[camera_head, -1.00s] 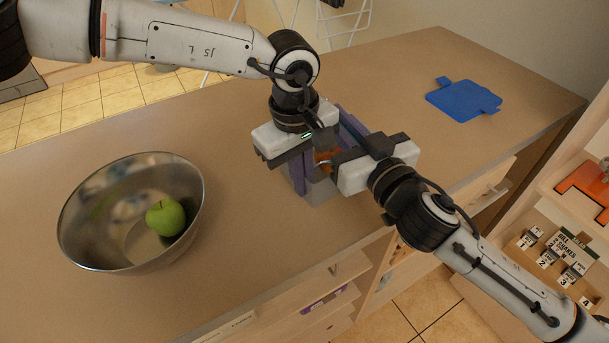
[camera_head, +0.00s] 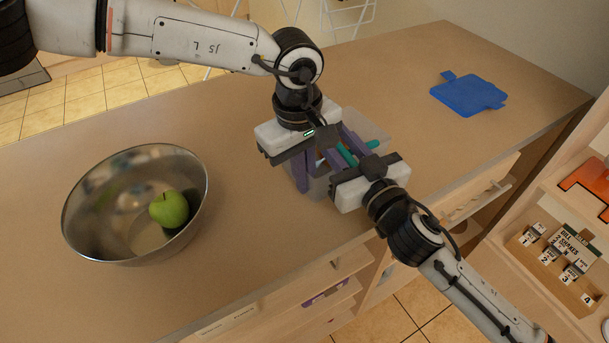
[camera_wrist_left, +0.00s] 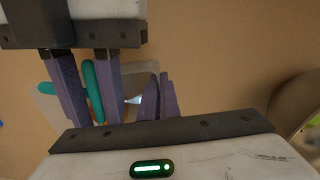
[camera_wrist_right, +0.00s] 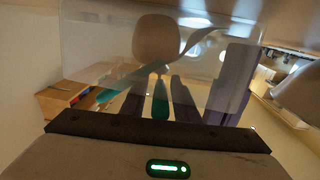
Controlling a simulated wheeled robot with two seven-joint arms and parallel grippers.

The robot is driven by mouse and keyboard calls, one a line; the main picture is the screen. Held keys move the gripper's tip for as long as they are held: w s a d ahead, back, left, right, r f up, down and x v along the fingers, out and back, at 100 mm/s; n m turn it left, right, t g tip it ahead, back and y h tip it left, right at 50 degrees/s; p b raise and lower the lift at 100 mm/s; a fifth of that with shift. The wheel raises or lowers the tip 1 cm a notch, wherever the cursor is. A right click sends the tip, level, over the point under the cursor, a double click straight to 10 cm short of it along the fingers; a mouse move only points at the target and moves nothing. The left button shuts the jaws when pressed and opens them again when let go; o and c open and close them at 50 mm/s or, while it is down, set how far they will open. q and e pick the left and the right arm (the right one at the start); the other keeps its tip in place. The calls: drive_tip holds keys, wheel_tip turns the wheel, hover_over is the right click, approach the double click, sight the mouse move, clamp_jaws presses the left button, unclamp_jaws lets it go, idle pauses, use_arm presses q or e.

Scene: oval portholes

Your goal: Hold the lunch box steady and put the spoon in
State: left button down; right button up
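The translucent lunch box (camera_head: 381,124) stands on the counter, partly hidden beneath both grippers. My left gripper (camera_head: 302,177) has its purple fingers close together at the box's wall; they also show in the left wrist view (camera_wrist_left: 157,97). My right gripper (camera_head: 345,150) has its fingers spread over the box. The spoon's teal handle (camera_head: 347,155) lies between them, with gaps beside the handle (camera_wrist_right: 160,98) in the right wrist view. A shiny metal part (camera_wrist_left: 133,100) shows beside the fingers; how the spoon rests is partly hidden.
Another teal piece (camera_head: 372,145) shows by the box. A steel bowl (camera_head: 90,215) with a green apple (camera_head: 169,209) stands at the left. A blue flat board (camera_head: 468,94) lies at the far right. The counter between bowl and box is clear.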

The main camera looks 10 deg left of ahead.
use_arm(q)
drive_tip(key=shift+s+a+f, duration=0.2)
drive_tip(key=shift+f, duration=0.15)
use_arm(e)
drive_tip(key=shift+d+f, duration=0.2)
drive_tip(key=shift+f, duration=0.15)
drive_tip(key=shift+s+d, duration=0.1)
drive_tip(key=shift+s, duration=0.05)
use_arm(q)
drive_tip(key=shift+w, duration=0.15)
use_arm(e)
drive_tip(key=v, duration=1.1)
drive_tip(key=shift+s+r, duration=0.15)
use_arm(q)
drive_tip(key=shift+r, duration=0.1)
use_arm(e)
drive_tip(key=shift+s+r, duration=0.1)
drive_tip(key=shift+s, duration=0.15)
use_arm(q)
drive_tip(key=c, duration=1.9)
unclamp_jaws()
drive_tip(key=shift+w, duration=0.15)
drive_tip(key=shift+c, duration=0.2)
use_arm(e)
drive_tip(key=shift+w, duration=0.1)
use_arm(q)
drive_tip(key=shift+d+r, duration=0.1)
drive_tip(key=shift+r, duration=0.05)
